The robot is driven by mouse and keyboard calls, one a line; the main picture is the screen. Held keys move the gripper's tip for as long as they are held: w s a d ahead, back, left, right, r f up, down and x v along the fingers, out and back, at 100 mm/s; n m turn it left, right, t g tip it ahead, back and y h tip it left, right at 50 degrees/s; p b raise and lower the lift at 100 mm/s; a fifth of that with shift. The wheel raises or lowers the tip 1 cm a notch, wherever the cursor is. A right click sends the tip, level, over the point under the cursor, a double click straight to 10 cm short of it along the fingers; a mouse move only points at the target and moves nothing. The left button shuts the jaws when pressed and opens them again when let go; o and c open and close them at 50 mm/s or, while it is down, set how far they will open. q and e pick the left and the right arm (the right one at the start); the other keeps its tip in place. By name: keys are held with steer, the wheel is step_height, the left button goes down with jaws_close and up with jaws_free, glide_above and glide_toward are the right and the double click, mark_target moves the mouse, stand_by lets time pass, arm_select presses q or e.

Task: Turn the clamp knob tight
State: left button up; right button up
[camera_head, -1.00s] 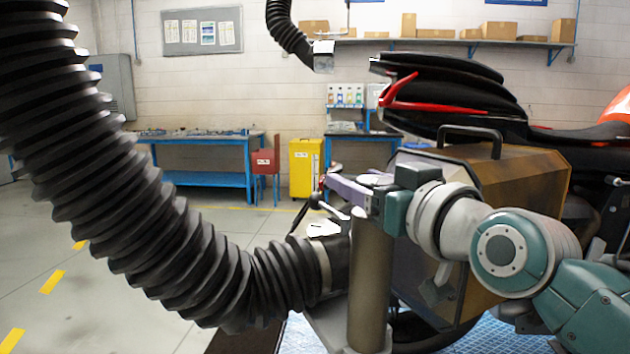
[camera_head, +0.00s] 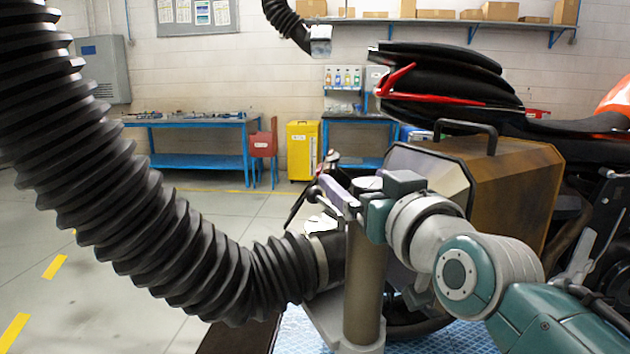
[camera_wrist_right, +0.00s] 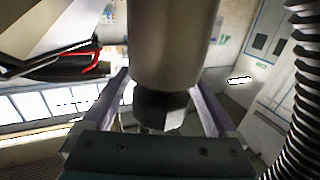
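My right gripper (camera_head: 332,186) is at the top of a grey-brown upright post (camera_head: 364,290) beside the big black ribbed hose (camera_head: 150,220). In the right wrist view its two purple fingers (camera_wrist_right: 160,92) stand apart on either side of a dark round part (camera_wrist_right: 160,108) below the smooth post (camera_wrist_right: 172,40). This dark part looks like the clamp knob, but I cannot be sure. Narrow gaps show between it and the fingers, so the gripper looks open. In the head view the knob is not clearly visible behind the fingers and post. My left gripper is not in view.
A brown box-like case (camera_head: 525,190) with a black handle and a motorcycle (camera_head: 450,80) stand close behind my right arm. The hose fills the left foreground. A blue workbench (camera_head: 200,160) and yellow cabinet (camera_head: 302,150) stand far back. Open floor lies at left.

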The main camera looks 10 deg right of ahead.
steer(key=shift+s, duration=0.1)
steer(key=s+d, duration=0.1)
steer(key=s, duration=0.8)
steer(key=shift+s+p, duration=0.35)
steer(key=shift+p, duration=0.1)
steer(key=shift+d, duration=0.1)
steer(key=s+d+f+g+h+p, duration=0.1)
steer(key=s+f+g+p, duration=0.15)
steer(key=s+g, duration=0.4)
steer(key=s+d+f+g+p, duration=0.1)
steer(key=s+f+g, duration=0.2)
steer(key=s, duration=0.7)
steer(key=s+d+f+g+h+p, duration=0.1)
steer(key=s+f+g+p, duration=0.2)
steer(key=s, duration=0.5)
step_height(320, 180, up, 38)
steer(key=s+g+p, duration=0.1)
steer(key=p, duration=3.5)
steer(key=shift+s+n+g+p, duration=0.15)
steer(key=shift+n+g+p, duration=0.15)
steer(key=shift+g+p, duration=0.05)
